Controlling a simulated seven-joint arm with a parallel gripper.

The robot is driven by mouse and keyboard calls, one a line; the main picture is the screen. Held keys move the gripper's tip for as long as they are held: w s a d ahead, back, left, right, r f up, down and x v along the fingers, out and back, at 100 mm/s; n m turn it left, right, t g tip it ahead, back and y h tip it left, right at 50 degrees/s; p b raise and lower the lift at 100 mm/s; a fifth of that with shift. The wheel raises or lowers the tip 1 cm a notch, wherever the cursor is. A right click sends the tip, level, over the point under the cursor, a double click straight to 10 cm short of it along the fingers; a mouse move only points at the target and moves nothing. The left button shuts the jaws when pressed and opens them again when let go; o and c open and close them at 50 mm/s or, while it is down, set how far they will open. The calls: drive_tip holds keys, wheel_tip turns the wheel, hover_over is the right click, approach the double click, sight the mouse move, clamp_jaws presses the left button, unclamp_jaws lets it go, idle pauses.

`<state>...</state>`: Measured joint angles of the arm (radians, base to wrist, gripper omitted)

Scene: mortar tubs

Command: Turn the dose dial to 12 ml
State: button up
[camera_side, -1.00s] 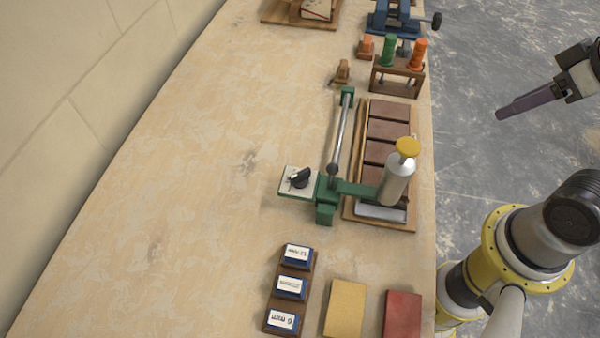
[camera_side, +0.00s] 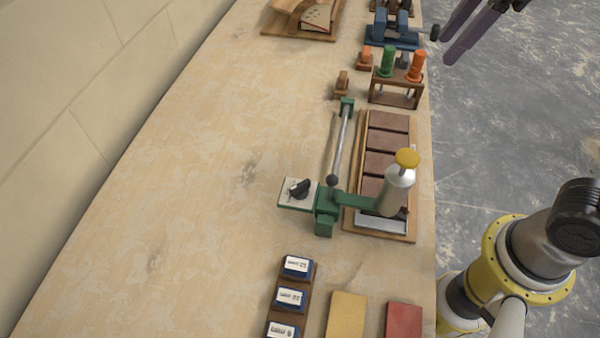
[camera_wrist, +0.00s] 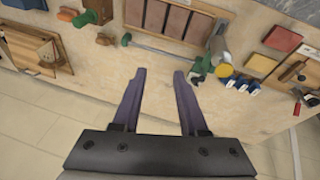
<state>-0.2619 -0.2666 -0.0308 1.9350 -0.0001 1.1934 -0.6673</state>
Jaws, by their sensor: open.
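The dose dial (camera_side: 299,188) is a black knob on a small white plate (camera_side: 290,201), at the left end of a green fixture (camera_side: 326,215) in the side view. Its pointer and scale marks are too small to read. A silver canister (camera_side: 396,192) with a yellow cap stands at the fixture's right end. My gripper (camera_side: 446,49) is open and empty, at the upper right, well away from the dial. Its purple fingers are apart in the wrist view (camera_wrist: 160,74).
A metal rod (camera_side: 342,140) runs back from the fixture, beside a tray of brown blocks (camera_side: 387,139). A rack with green and orange handles (camera_side: 398,84) and a blue vise (camera_side: 392,38) stand behind. Labelled blocks (camera_side: 291,298) lie in front. The table's left side is clear.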

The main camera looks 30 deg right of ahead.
drive_tip(key=w+a+f+n+g, duration=0.2)
drive_tip(key=w+a+n, duration=0.35)
drive_tip(key=a, duration=0.55)
drive_tip(key=n+g+h, duration=0.1)
drive_tip(key=n, duration=0.1)
hover_over(300, 184)
wheel_tip(300, 184, down, 8)
wheel_tip(300, 184, down, 13)
drive_tip(key=shift+f, duration=0.1)
clamp_jaws()
